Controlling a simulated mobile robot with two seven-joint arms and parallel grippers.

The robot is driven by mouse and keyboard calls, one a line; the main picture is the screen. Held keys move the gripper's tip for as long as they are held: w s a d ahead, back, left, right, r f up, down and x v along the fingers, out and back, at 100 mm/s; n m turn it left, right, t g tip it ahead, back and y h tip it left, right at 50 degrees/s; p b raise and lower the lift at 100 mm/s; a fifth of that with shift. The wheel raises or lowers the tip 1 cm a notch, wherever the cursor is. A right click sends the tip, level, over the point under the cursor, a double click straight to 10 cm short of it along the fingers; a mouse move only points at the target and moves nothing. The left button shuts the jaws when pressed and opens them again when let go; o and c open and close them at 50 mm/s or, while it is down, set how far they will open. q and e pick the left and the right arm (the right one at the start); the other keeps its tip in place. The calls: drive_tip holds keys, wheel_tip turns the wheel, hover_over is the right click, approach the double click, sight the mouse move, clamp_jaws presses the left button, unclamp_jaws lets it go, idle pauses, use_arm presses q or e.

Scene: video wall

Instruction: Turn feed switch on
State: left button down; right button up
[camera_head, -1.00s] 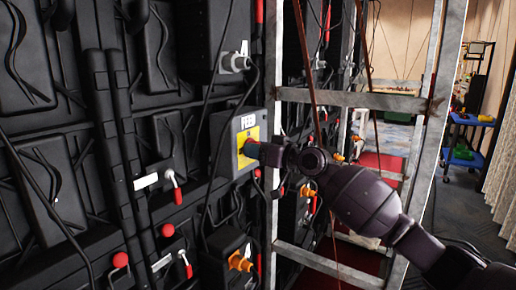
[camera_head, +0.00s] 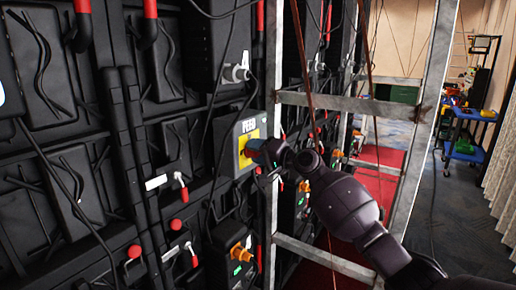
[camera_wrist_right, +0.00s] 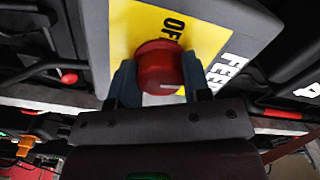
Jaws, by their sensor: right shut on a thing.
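The feed switch is a grey box (camera_head: 224,160) marked FEED, with a yellow plate (camera_head: 242,160), on the black panel wall in the head view. In the right wrist view, the yellow plate (camera_wrist_right: 205,35) shows the word OFF beside a round red knob (camera_wrist_right: 158,62). My right gripper (camera_head: 257,150) is at the plate and hides most of the knob in the head view. In the wrist view its two blue-grey fingers (camera_wrist_right: 160,80) are shut on the knob, one on each side. A white mark shows on the knob's near edge. My left gripper is not in view.
A grey metal frame (camera_head: 350,103) stands right of the switch, close to my right arm. Loose black cables and red-tipped levers (camera_head: 180,182) cover the wall. An orange connector (camera_head: 240,254) sits below the box. A blue cart (camera_head: 465,145) stands farther back at right.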

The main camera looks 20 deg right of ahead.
drive_tip(key=shift+m+p, duration=0.55)
drive_tip(key=shift+m, duration=0.55)
drive_tip(key=o, duration=0.9)
drive_tip(key=v, duration=1.1)
drive_tip(key=shift+p, duration=0.4)
drive_tip(key=shift+w, duration=0.1)
